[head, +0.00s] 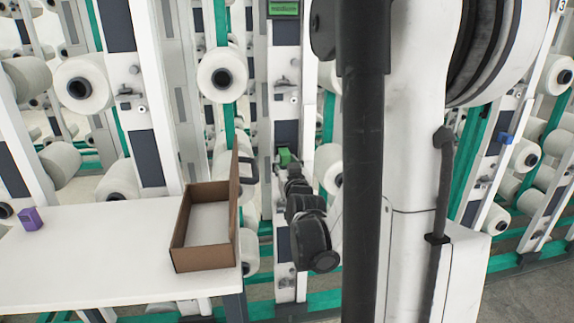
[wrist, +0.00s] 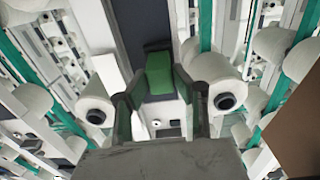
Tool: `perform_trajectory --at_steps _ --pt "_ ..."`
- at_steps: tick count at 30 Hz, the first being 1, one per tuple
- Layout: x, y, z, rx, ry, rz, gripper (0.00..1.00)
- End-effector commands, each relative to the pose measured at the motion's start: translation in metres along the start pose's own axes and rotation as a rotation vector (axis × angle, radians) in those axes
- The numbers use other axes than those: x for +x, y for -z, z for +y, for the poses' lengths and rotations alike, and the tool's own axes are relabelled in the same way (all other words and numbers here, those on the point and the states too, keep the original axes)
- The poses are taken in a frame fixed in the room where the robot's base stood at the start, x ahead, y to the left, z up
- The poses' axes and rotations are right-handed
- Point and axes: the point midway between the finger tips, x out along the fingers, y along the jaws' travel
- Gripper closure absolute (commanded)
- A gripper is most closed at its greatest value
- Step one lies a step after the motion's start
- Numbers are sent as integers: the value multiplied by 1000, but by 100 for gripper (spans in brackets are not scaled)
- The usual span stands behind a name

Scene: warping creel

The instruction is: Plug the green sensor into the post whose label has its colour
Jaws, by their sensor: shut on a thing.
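The green sensor (head: 284,157) is at the front of a white post (head: 286,98) in the middle of the head view. A green label (head: 284,8) sits at the top of this post. My gripper (head: 289,166) is shut on the sensor. In the wrist view, the green sensor (wrist: 159,75) shows between the two fingers of my gripper (wrist: 160,103), in front of the post's dark panel. I cannot tell whether the sensor is seated in the post or just in front of it.
A white table (head: 90,262) at the left holds a brown open box (head: 202,260) and a purple sensor (head: 31,219). A blue sensor (head: 506,138) is on a post at the right. White yarn bobbins (head: 222,76) stick out on both sides of the green-labelled post.

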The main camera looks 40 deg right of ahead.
Motion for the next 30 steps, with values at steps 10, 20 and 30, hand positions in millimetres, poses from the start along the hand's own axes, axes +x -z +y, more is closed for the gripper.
perform_trajectory --at_steps 10,20,30 --pt "0 0 0 0 0 0 99" --pt "7 0 0 0 0 0 99" --pt "11 0 0 0 0 0 99"
